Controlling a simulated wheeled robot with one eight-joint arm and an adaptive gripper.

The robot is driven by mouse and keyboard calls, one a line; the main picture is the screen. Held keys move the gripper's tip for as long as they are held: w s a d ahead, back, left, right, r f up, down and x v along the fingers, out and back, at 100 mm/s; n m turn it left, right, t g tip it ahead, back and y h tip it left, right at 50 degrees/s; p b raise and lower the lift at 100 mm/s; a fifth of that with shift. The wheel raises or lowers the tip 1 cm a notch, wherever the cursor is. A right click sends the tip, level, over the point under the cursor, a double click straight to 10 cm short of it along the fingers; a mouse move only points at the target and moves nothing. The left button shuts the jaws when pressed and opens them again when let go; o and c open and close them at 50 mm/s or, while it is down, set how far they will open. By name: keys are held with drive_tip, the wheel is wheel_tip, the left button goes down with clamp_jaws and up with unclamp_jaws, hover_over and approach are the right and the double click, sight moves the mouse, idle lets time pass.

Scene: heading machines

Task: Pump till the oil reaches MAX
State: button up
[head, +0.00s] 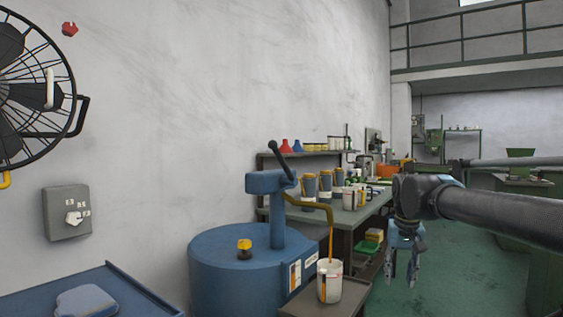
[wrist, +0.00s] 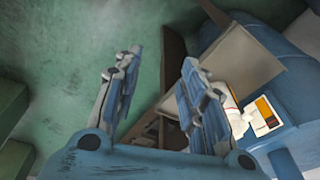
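A blue oil drum (head: 240,270) stands against the wall in the head view, with a blue hand pump (head: 277,205) on top. The pump's dark lever (head: 284,160) points up and left. A yellow-brown spout (head: 328,222) bends down into a white jug (head: 329,281) on a small stand (head: 350,297). The jug's oil level and MAX mark are too small to read. My gripper (head: 402,275) hangs open and empty to the right of the jug, apart from it. In the wrist view my open fingers (wrist: 160,75) point toward the floor, and the drum (wrist: 240,80) is at the right.
A bench (head: 365,210) with several cans and jugs stands behind the drum. A caged fan (head: 40,90) and a grey switch box (head: 67,213) are on the wall at the left. A blue tray table (head: 125,290) is at the front left. Green floor (head: 455,270) is clear at the right.

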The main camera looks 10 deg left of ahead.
drive_tip(key=w+a+r+m, duration=0.1)
drive_tip(key=w+a+r, duration=0.3)
drive_tip(key=r, duration=0.5)
drive_tip(key=w+a+r, duration=0.3)
drive_tip(key=w+r, duration=0.2)
drive_tip(key=r, duration=0.4)
wheel_tip(320, 180, up, 30)
drive_tip(key=m+g+y, duration=0.1)
drive_tip(key=m, duration=0.3)
hover_over(281, 163)
drive_tip(key=s+d, duration=0.1)
drive_tip(key=d, duration=0.1)
drive_tip(key=shift+w+a+f, duration=0.15)
drive_tip(key=shift+a+f, duration=0.2)
drive_tip(key=shift+f, duration=2.55)
drive_tip(key=shift+w+a+f, duration=0.15)
drive_tip(key=shift+a+f, duration=0.25)
drive_tip(key=shift+f, duration=2.5)
drive_tip(key=shift+w+a+f, duration=0.15)
drive_tip(key=shift+a+f, duration=0.2)
drive_tip(key=shift+f, duration=2.55)
clamp_jaws()
